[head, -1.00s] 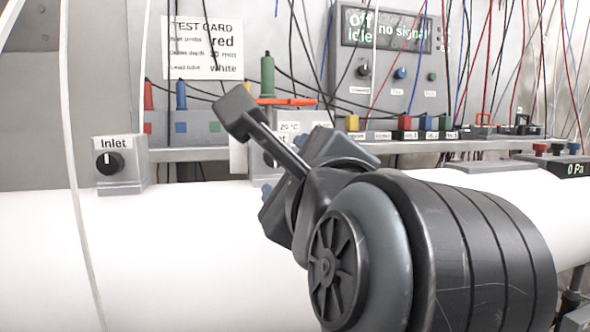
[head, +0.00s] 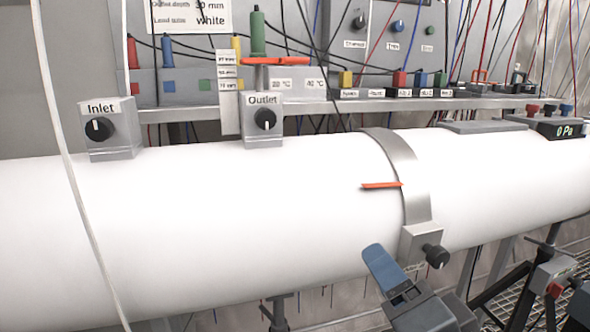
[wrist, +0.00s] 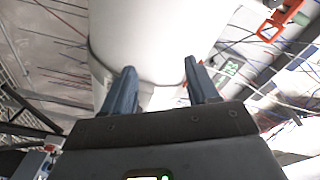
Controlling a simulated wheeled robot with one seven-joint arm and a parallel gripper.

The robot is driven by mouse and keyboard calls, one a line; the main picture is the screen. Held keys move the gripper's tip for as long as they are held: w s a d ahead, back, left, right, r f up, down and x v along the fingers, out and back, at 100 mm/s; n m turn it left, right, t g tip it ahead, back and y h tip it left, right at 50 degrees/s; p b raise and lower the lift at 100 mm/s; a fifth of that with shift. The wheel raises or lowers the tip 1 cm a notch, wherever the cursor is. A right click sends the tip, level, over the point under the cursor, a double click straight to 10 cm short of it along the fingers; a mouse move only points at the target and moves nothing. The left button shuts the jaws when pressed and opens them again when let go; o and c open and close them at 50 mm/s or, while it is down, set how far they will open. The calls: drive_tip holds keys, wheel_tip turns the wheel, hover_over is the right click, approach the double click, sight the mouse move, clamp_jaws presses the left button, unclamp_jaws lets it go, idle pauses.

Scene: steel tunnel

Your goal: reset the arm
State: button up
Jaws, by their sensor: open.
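My gripper (wrist: 157,78) is open in the wrist view, with its two blue fingers apart and nothing between them. The white tunnel pipe (wrist: 155,35) lies beyond the fingertips. In the head view my gripper (head: 378,262) shows at the bottom right of centre, in front of the lower side of the white pipe (head: 230,225). One blue finger points up and left there; the other finger and most of my arm are out of sight. I cannot tell whether the finger touches the pipe.
A metal band (head: 404,175) with a black-knobbed clamp (head: 422,245) circles the pipe near my gripper. An Inlet box (head: 110,130) and Outlet box (head: 264,122) stand on the pipe. Cables hang behind. Black stand bars (head: 500,290) are at lower right.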

drive_tip(key=s+d+f+n+g+h+p, duration=0.1)
drive_tip(key=s+d+f+n, duration=0.35)
drive_tip(key=s, duration=0.35)
drive_tip(key=s+d+f+n+g+p, duration=0.1)
drive_tip(key=s+d+f+n, duration=0.2)
drive_tip(key=s+d+f, duration=0.45)
drive_tip(key=s+a+r+n+h+p, duration=0.1)
drive_tip(key=s, duration=0.8)
drive_tip(key=s+a+r+n+g+h+p, duration=0.1)
drive_tip(key=s, duration=0.9)
drive_tip(key=shift+n, duration=0.35)
drive_tip(key=shift+w+r, duration=0.1)
